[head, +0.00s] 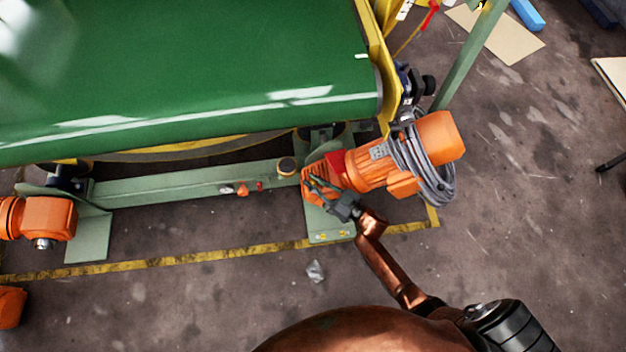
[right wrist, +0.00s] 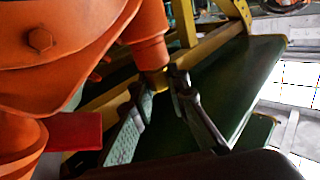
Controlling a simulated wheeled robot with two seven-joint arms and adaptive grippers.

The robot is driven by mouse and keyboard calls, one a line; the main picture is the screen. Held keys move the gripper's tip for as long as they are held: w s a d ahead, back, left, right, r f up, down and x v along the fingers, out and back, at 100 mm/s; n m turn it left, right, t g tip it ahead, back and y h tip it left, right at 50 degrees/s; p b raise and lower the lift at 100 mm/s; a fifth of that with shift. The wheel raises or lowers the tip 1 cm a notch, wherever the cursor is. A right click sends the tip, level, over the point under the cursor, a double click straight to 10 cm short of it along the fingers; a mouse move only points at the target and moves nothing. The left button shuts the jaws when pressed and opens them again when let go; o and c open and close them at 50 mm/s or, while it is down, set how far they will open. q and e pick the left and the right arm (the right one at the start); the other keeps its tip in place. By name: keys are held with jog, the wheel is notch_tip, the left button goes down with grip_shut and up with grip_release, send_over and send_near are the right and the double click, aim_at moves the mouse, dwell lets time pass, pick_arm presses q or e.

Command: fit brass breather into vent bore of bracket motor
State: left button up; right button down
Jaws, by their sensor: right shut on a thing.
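The orange motor (head: 370,165) with a ribbed body and grey coiled cable sits beside the conveyor's right end. Its orange gear housing (head: 312,185) is at its left end and fills the left of the right wrist view (right wrist: 60,50). My right gripper (head: 322,188) is at this housing. In the right wrist view its fingers (right wrist: 162,92) are shut on a small yellowish piece, the brass breather (right wrist: 156,80). The breather is at the end of an orange cylindrical boss (right wrist: 150,50). I cannot tell whether it is inside a bore; the bore is hidden. My left gripper is not in view.
The green conveyor belt (head: 190,70) stands beyond the motor, with a green frame beam (head: 180,185) below. Another orange motor (head: 45,215) is at the left. A red part (right wrist: 75,130) is near the housing. Open floor (head: 520,200) lies to the right.

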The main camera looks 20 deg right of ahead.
jog(key=shift+f, duration=0.3)
jog(key=c, duration=1.8)
grip_release()
jog(key=shift+r, duration=0.1)
jog(key=v, duration=1.2)
